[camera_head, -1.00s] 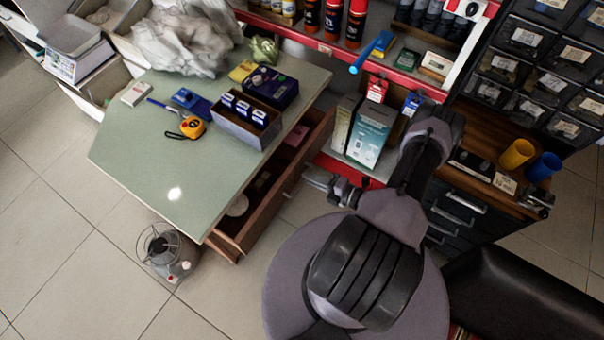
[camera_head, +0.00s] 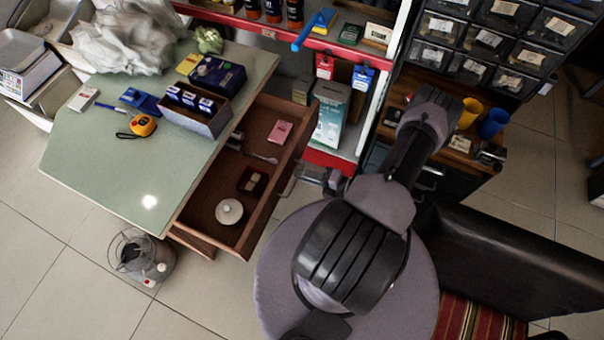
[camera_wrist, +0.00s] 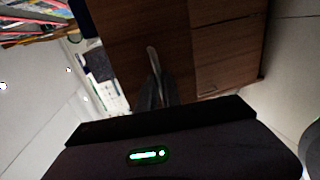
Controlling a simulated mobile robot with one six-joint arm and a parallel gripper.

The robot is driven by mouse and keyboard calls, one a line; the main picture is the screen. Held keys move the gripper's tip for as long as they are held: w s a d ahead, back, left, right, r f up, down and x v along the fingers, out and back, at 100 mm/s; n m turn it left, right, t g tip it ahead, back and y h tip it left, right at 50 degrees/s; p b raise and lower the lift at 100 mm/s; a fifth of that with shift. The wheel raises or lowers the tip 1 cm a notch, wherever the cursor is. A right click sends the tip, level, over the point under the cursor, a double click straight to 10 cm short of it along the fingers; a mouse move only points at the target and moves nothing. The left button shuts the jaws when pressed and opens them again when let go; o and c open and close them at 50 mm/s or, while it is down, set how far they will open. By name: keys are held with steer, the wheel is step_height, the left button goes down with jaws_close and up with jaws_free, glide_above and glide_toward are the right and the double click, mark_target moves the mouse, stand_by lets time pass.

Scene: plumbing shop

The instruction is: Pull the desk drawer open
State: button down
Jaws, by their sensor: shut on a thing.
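The desk (camera_head: 100,165) has a pale green top. Its brown wooden drawer (camera_head: 270,205) stands well out to the right of the desk edge, with much of its inside showing. In the wrist view the drawer's wooden front (camera_wrist: 120,45) fills the upper middle, and a pale metal handle (camera_wrist: 151,56) shows between the fingers. My gripper (camera_wrist: 154,82) is shut on the handle. In the head view the handle (camera_head: 289,186) shows at the drawer front, with the gripper beside it and partly hidden by my arm.
In the drawer lie a pink box (camera_head: 281,131), a round white lid (camera_head: 229,211) and a small brown box (camera_head: 252,182). A grey heater-like device (camera_head: 143,257) stands on the floor below the desk. A black bench (camera_head: 500,255) is at right, shelves behind. Tiled floor is clear at lower left.

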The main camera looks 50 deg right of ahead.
steer(key=c, duration=1.5)
jaws_free()
steer(key=shift+c, duration=0.2)
steer(key=p+v, duration=0.2)
steer(key=v, duration=0.5)
steer(key=shift+s, duration=0.25)
steer(key=shift+d, duration=0.1)
